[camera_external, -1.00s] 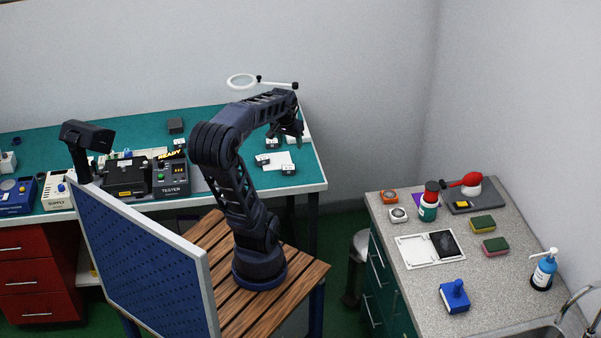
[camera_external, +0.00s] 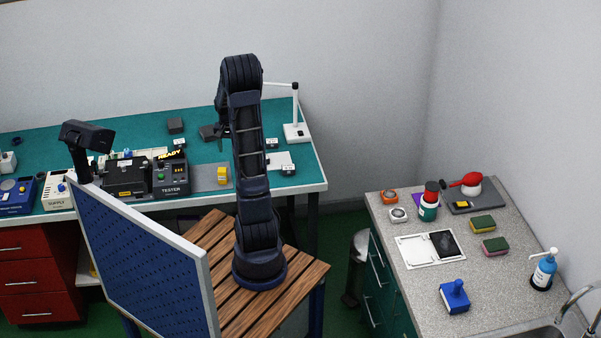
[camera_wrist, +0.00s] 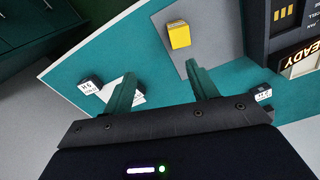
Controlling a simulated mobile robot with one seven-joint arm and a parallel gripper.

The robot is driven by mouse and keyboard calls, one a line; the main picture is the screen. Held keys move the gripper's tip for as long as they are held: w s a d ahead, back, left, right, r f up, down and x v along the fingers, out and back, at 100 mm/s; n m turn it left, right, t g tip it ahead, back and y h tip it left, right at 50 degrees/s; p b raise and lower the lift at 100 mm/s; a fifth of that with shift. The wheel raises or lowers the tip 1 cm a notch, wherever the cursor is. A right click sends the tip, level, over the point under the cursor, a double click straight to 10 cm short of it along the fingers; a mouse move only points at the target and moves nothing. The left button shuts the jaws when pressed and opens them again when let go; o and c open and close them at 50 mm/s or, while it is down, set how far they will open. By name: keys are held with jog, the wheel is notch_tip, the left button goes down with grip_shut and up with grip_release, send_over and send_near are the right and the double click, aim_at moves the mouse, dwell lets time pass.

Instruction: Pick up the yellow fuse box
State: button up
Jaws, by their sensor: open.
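The yellow fuse box (camera_external: 222,174) is a small block on a grey mat (camera_external: 209,182) on the green bench, just right of the tester. It also shows in the wrist view (camera_wrist: 179,35), upper centre, on the grey mat. My gripper (camera_wrist: 164,78) is open and empty in the wrist view, its two green fingers apart. The fuse box lies beyond the fingertips and apart from them, nearer the right finger. In the external view the gripper is mostly hidden behind my arm.
The tester (camera_external: 170,177) with a lit READY sign stands left of the fuse box. Small labelled blocks (camera_external: 289,169) and a white sheet (camera_external: 279,160) lie to the right. A magnifier lamp stand (camera_external: 296,131) is at the bench's back right.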

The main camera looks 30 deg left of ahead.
aim_at(222, 170)
jog(key=s+a+f, duration=0.1)
jog(key=a, duration=0.1)
jog(key=s+a+f, duration=0.1)
jog(key=f, duration=0.1)
jog(key=shift+a, duration=0.4)
jog(key=shift+s+f, duration=0.1)
jog(key=shift+f, duration=0.2)
notch_tip(222, 170, down, 5)
jog(key=shift+f, duration=0.1)
jog(key=shift+s+d+f, duration=0.1)
jog(key=shift+d+f, duration=0.05)
jog(key=shift+f, duration=1.1)
jog(key=shift+d+f, duration=0.1)
jog(key=shift+f, duration=1.15)
jog(key=c, duration=1.1)
